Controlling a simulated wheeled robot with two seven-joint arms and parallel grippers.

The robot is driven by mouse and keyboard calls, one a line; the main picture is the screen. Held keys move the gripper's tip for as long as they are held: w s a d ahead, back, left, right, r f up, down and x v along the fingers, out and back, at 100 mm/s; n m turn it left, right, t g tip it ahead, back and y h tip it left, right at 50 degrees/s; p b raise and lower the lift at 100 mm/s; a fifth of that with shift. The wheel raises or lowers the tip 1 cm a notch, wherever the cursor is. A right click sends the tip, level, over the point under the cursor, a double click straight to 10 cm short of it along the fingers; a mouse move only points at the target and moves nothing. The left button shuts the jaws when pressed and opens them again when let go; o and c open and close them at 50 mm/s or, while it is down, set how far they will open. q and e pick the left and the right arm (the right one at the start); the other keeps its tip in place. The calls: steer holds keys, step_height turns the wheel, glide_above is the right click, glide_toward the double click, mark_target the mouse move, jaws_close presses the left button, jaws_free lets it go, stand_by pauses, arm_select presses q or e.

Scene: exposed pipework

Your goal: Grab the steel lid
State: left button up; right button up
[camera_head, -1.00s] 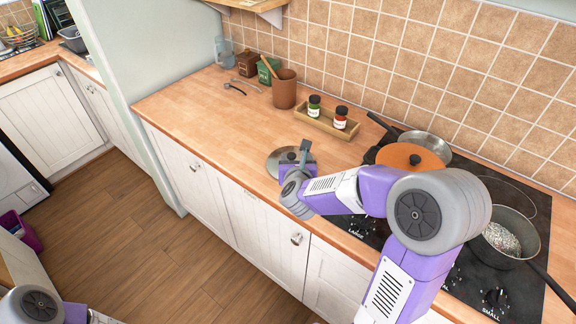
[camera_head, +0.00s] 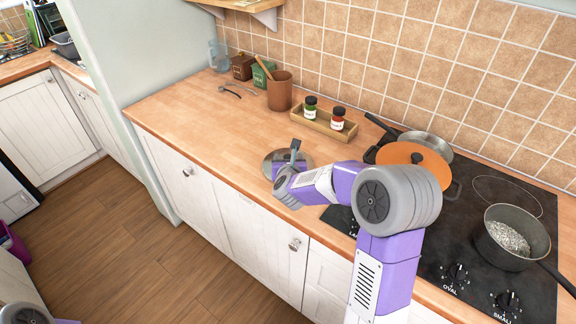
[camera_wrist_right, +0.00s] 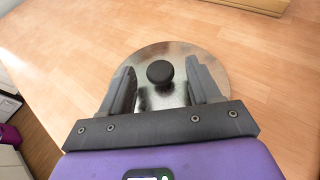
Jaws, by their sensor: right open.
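The steel lid (camera_head: 272,158) lies flat on the wooden worktop in the head view, partly hidden behind my right gripper (camera_head: 293,155). In the right wrist view the lid (camera_wrist_right: 205,66) is a round shiny disc with a black knob (camera_wrist_right: 160,73) at its middle. My right gripper (camera_wrist_right: 158,92) is open, with one finger on each side of the knob and a gap to it on both sides. I cannot tell whether the fingertips touch the lid. My left gripper is not in view; only a bit of my left arm shows at the bottom left.
A wooden tray (camera_head: 297,116) with two spice jars stands behind the lid. A brown pot (camera_head: 279,93) is farther left. The worktop left of the lid is clear.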

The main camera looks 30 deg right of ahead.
steer(key=shift+c, duration=0.3)
jaws_close()
steer(key=shift+r, duration=0.15)
